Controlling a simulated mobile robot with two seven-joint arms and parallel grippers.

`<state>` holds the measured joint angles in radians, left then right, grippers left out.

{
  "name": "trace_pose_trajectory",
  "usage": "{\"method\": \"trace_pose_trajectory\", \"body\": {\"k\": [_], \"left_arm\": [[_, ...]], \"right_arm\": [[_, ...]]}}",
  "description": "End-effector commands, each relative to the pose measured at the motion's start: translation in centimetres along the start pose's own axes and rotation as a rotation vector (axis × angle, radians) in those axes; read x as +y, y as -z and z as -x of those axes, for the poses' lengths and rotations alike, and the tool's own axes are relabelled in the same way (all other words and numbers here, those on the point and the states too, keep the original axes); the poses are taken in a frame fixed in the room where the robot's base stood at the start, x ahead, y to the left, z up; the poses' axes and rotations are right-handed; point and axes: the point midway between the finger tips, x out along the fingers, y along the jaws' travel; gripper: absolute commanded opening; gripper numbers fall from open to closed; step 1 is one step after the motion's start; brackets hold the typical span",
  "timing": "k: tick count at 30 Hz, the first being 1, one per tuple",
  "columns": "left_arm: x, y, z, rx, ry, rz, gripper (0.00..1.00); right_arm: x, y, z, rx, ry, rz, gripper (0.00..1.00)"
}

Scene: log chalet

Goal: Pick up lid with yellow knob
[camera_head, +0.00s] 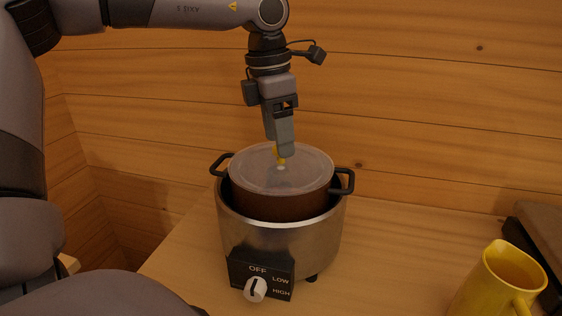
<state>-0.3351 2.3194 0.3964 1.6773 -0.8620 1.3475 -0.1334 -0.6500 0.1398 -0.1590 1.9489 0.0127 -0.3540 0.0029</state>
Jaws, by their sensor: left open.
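The lid (305,172) is a clear, round disc with a small yellow knob (281,157) at its middle. It lies on the dark brown inner pot of the slow cooker (285,237), which has a metal body and two black handles. My left gripper (281,152) comes down from above, with its fingers pointing at the lid's middle. Its fingertips are at the knob and partly hide it. The gripper is open; I cannot tell whether a finger touches the knob. My right gripper is not in view.
The cooker stands on a wooden counter (400,245) close to a plank wall (430,100). A yellow pitcher (490,285) stands at the lower right. A dark flat object (540,235) lies at the right edge. Counter between cooker and pitcher is clear.

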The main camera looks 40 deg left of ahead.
Motion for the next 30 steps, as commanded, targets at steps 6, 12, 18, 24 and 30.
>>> {"method": "trace_pose_trajectory", "body": {"k": [6,12,18,24,30], "left_arm": [[0.0,0.0,-2.2,-0.002,0.000,0.002,0.62],[0.0,0.0,-2.4,-0.002,-0.001,0.002,0.62],[0.0,0.0,-2.3,-0.002,-0.001,0.002,0.04],[0.1,-0.1,-2.2,-0.004,-0.002,0.002,0.00],[0.1,-0.1,-1.8,-0.005,-0.003,0.003,0.00]], "right_arm": [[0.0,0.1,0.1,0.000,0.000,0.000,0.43],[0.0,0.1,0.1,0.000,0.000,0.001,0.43],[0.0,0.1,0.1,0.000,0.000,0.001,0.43],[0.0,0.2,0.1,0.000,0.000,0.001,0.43],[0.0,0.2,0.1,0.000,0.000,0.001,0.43]]}}
